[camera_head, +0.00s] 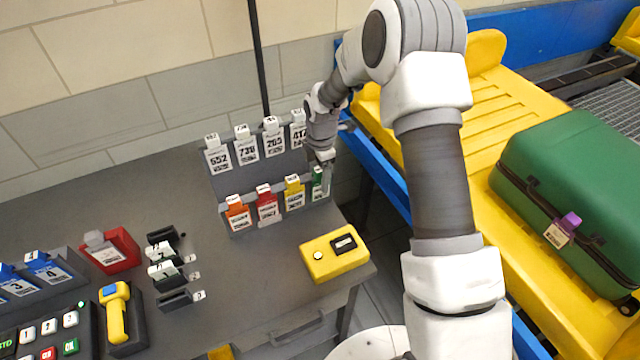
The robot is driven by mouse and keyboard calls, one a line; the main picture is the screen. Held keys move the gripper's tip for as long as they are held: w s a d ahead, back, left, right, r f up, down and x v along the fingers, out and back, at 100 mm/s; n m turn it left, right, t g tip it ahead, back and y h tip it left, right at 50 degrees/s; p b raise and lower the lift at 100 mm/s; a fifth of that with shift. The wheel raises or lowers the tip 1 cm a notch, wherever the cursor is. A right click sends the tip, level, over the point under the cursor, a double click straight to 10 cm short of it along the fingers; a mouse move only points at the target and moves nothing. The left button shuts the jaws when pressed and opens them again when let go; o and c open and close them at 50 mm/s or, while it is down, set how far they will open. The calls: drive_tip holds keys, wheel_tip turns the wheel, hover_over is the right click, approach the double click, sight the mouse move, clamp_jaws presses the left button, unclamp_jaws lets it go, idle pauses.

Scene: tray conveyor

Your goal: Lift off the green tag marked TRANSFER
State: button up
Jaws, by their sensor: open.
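The green tag (318,184) hangs at the right end of the lower row on the grey tag rack (290,164). Its printed word is too small to read. My gripper (324,168) is at the top of the green tag, partly covering it. The jaws are open. I cannot tell whether the fingers touch the tag.
Orange (237,213), red (267,205) and yellow (294,192) tags hang left of the green one. Several white numbered tags (246,145) hang above. A yellow box (334,254) stands in front. A green suitcase (575,190) lies on the yellow conveyor tray (478,190) at right.

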drive_tip(key=shift+c, duration=0.3)
clamp_jaws()
drive_tip(key=shift+r, duration=0.2)
drive_tip(key=shift+r, duration=0.3)
drive_tip(key=r, duration=0.4)
drive_tip(key=r+b, duration=0.1)
drive_tip(key=r, duration=0.1)
drive_tip(key=shift+s+d+r, duration=0.1)
drive_tip(key=shift+s+d, duration=0.1)
drive_tip(key=shift+s, duration=0.2)
drive_tip(key=s+d+b, duration=0.1)
drive_tip(key=s+d, duration=0.4)
drive_tip(key=s, duration=0.7)
drive_tip(key=shift+s, duration=0.3)
drive_tip(key=shift+d, duration=0.1)
